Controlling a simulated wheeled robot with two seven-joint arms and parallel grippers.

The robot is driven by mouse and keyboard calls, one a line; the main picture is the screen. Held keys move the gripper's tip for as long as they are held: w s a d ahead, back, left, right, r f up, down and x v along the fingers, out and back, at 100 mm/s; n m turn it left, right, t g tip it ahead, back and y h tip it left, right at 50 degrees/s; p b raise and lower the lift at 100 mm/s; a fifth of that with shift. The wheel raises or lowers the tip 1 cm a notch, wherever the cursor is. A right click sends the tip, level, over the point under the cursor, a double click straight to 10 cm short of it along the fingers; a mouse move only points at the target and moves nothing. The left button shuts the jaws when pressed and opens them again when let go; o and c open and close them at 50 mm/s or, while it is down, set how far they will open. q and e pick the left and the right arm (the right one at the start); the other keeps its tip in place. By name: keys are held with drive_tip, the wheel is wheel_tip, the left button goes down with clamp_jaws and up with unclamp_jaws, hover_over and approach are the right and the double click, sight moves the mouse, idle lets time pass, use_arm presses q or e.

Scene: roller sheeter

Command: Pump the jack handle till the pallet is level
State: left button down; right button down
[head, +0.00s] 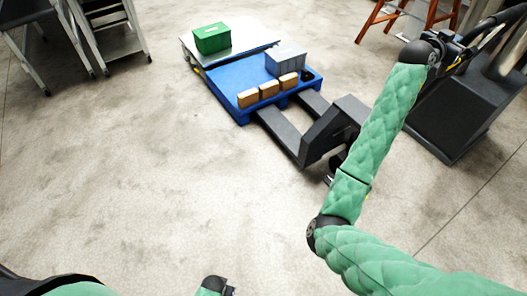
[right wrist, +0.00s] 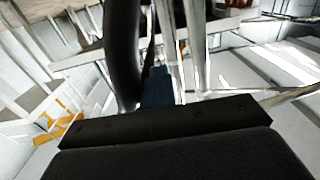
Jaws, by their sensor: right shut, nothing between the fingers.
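The blue pallet (head: 238,75) stands in the upper middle of the head view, its near end over the dark forks (head: 285,132) of the jack. I cannot tell how far it tilts. The dark jack body (head: 337,126) is to its right, partly behind my right arm. My right gripper (head: 462,52) is at the upper right, shut and empty, close to a black bar (head: 492,25) that may be the jack handle. A dark curved bar (right wrist: 124,50) stands just ahead in the right wrist view; I cannot tell whether it touches the gripper.
A green crate (head: 212,38) sits on a grey platform (head: 262,39) by the pallet's far end. A grey crate (head: 286,62) and brown boxes (head: 268,89) are on the pallet. A dark cabinet (head: 455,115) stands right of my right arm.

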drive_tip(key=w+a+r+b, duration=0.2)
drive_tip(key=w+a+b, duration=0.8)
drive_tip(key=w, duration=0.7)
drive_tip(key=a, duration=0.3)
drive_tip(key=shift+a, duration=0.1)
drive_tip(key=shift+s+d+r+p, duration=0.1)
drive_tip(key=shift+s+d+p, duration=0.15)
drive_tip(key=shift+s+d, duration=0.8)
drive_tip(key=shift+s+d+p, duration=0.2)
drive_tip(key=shift+s+d, duration=0.55)
drive_tip(key=shift+s, duration=0.5)
drive_tip(key=shift+d, duration=0.1)
